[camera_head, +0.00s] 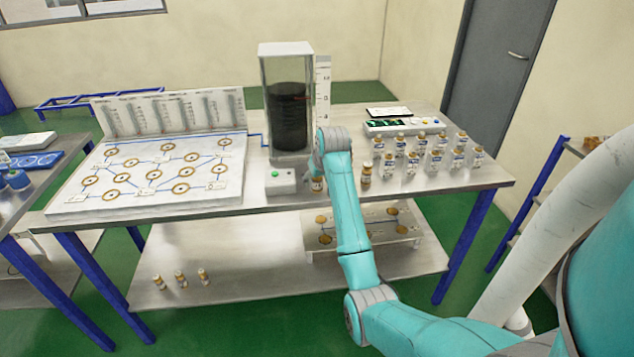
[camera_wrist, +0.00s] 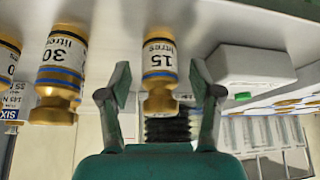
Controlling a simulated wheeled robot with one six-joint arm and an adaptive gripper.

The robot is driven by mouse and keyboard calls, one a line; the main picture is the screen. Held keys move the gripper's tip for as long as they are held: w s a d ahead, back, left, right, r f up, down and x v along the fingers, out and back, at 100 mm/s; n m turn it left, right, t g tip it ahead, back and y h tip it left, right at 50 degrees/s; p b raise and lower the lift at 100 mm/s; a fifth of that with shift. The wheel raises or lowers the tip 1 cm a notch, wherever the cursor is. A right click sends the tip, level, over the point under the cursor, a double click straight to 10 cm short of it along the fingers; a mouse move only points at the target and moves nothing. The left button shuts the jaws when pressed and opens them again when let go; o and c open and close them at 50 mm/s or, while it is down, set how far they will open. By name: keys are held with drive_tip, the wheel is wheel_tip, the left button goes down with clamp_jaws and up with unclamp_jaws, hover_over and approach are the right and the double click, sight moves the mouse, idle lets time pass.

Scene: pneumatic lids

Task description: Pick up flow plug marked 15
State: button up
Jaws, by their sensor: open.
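The flow plug marked 15 (camera_wrist: 160,62) has a white label reading "15 litres" with a blue band and brass ends. It appears upside down in the wrist view, between the two fingers of my gripper (camera_wrist: 160,84). My gripper is open, with a visible gap on each side of the plug. In the head view a small part of this plug (camera_head: 317,185) shows beside my arm on the table's front.
A plug marked 30 (camera_wrist: 62,65) stands close beside, also seen in the head view (camera_head: 366,173). A white box with a green button (camera_head: 282,181) is on the other side. Several bottle-like plugs (camera_head: 437,152) stand at right. A dark-filled tank (camera_head: 288,115) stands behind.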

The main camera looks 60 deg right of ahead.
clamp_jaws()
idle(0.3)
